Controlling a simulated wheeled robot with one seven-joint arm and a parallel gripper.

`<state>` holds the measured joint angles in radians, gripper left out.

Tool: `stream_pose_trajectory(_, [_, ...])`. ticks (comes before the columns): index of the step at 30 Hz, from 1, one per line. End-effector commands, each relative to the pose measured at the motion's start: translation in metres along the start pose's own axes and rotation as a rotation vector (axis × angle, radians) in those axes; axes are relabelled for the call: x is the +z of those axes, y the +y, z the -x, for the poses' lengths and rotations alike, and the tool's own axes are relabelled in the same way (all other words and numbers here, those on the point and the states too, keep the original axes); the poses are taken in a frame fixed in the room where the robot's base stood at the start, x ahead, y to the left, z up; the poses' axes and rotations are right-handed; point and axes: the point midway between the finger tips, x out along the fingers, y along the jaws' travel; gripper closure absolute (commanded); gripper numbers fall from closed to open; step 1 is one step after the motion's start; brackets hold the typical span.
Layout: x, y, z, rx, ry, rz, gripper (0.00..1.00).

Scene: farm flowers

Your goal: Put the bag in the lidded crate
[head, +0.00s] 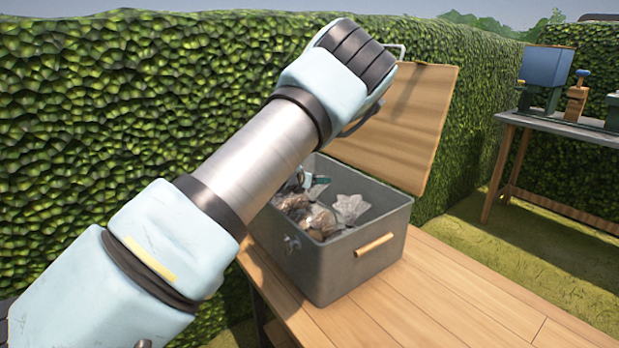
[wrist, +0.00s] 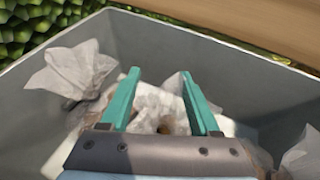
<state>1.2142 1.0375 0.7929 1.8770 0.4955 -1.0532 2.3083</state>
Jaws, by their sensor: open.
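The lidded crate (head: 345,270) is a grey box on the wooden table, with its wooden lid (head: 410,115) raised at the back. Several clear bags with brown contents lie inside it; one bag (head: 350,208) shows at the right in the head view. In the wrist view, my gripper (wrist: 160,85) points down into the crate (wrist: 215,65), its two teal fingers apart. A crumpled whitish bag (wrist: 155,105) lies between and below the fingers; I cannot tell whether they touch it. Another bag (wrist: 75,68) lies at the left by the wall. In the head view my arm hides part of the crate.
The wooden table (head: 470,300) is clear to the right of the crate. A hedge (head: 80,90) stands close behind. A second table (head: 560,125) at the far right holds a blue container (head: 547,66) and other items. Grass lies between the tables.

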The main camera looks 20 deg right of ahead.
Motion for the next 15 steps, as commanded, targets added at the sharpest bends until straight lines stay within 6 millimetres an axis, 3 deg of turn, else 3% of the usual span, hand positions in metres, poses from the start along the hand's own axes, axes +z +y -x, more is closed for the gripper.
stream_pose_trajectory(4, [0.015,0.000,0.006,0.000,0.000,0.001,0.38])
stream_pose_trajectory(5, [0.012,0.001,0.011,0.002,0.000,0.001,0.38])
stream_pose_trajectory(15, [0.009,0.000,0.087,0.001,-0.003,0.001,0.38])
